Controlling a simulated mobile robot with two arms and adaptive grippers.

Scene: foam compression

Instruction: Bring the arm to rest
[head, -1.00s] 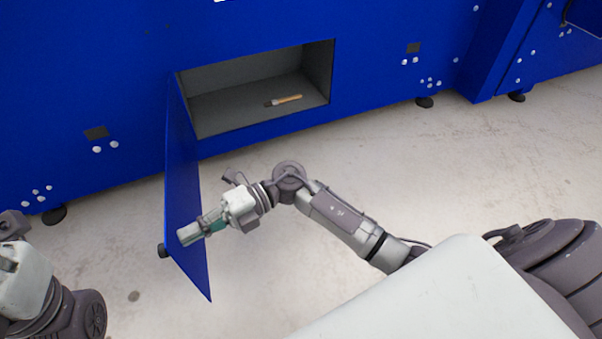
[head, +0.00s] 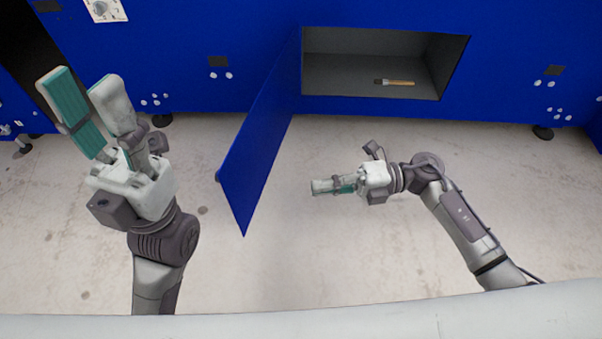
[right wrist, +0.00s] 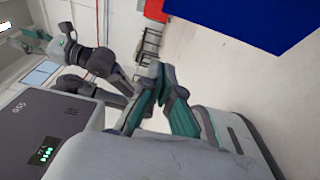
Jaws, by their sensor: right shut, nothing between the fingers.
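My right arm (head: 460,220) reaches in from the right over the floor. Its gripper (head: 320,187) is shut and empty, pointing left, apart in the picture from the open blue door (head: 262,135). In the right wrist view its fingers (right wrist: 162,82) are together with nothing between them. My left gripper (head: 82,88) is raised at the left of the head view, pointing up and away. Its two green-padded fingers stand apart with nothing seen between them.
The blue machine (head: 210,30) spans the back. A brush with a wooden handle (head: 398,82) lies inside its open grey compartment (head: 340,75). The door juts out from the compartment's left side, between my two grippers. Pale floor (head: 330,265) in front is clear.

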